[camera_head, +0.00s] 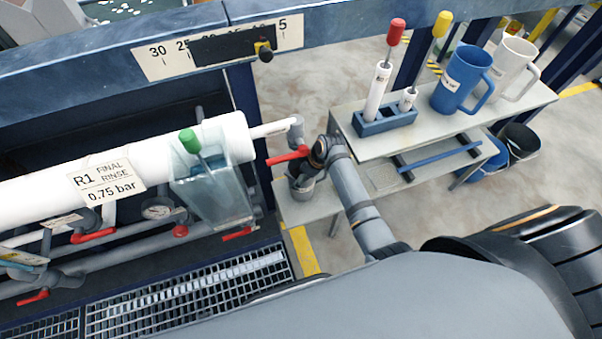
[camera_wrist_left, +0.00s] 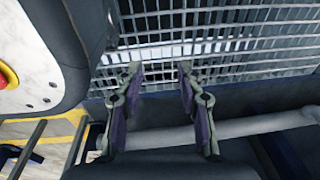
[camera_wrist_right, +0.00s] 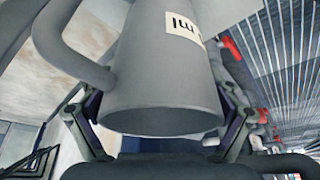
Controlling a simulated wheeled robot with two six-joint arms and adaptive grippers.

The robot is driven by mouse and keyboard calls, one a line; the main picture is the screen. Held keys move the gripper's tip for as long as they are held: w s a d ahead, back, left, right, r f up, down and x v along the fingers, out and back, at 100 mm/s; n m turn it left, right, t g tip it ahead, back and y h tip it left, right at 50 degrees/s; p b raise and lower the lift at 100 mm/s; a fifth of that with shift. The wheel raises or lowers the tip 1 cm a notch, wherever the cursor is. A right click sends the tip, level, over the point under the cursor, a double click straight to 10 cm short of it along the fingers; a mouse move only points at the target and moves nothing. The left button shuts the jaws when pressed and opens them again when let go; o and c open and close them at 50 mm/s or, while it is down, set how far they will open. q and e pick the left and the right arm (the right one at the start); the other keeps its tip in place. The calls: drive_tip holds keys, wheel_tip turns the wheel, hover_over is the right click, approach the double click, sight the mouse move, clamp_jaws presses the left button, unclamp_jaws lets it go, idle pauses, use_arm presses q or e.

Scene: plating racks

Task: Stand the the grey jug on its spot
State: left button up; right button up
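The grey jug (camera_wrist_right: 165,75) fills the middle of the right wrist view, with its handle at left and a white label. My right gripper (camera_wrist_right: 163,118) has one finger on each side of the jug and looks closed on it. In the head view the jug (camera_head: 302,188) is partly hidden by my right gripper (camera_head: 305,165), above the left end of the low grey bench (camera_head: 310,213). I cannot tell whether its base touches the bench. My left gripper (camera_wrist_left: 157,80) is open and empty above a floor grating. I cannot pick out the jug's spot.
A blue jug (camera_head: 462,80) and a white jug (camera_head: 512,66) stand on the upper shelf (camera_head: 400,138), beside a blue holder (camera_head: 385,121) with red- and yellow-topped tools. A clear tank (camera_head: 215,190) and pipes with red valve handles (camera_head: 288,157) are close left of my right gripper.

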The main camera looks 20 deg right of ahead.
drive_tip(key=shift+o, duration=0.3)
use_arm(q)
drive_tip(key=s+p, duration=0.2)
drive_tip(key=s, duration=0.2)
use_arm(e)
drive_tip(key=v, duration=0.7)
drive_tip(key=shift+r, duration=0.35)
drive_tip(key=shift+s+d, duration=0.1)
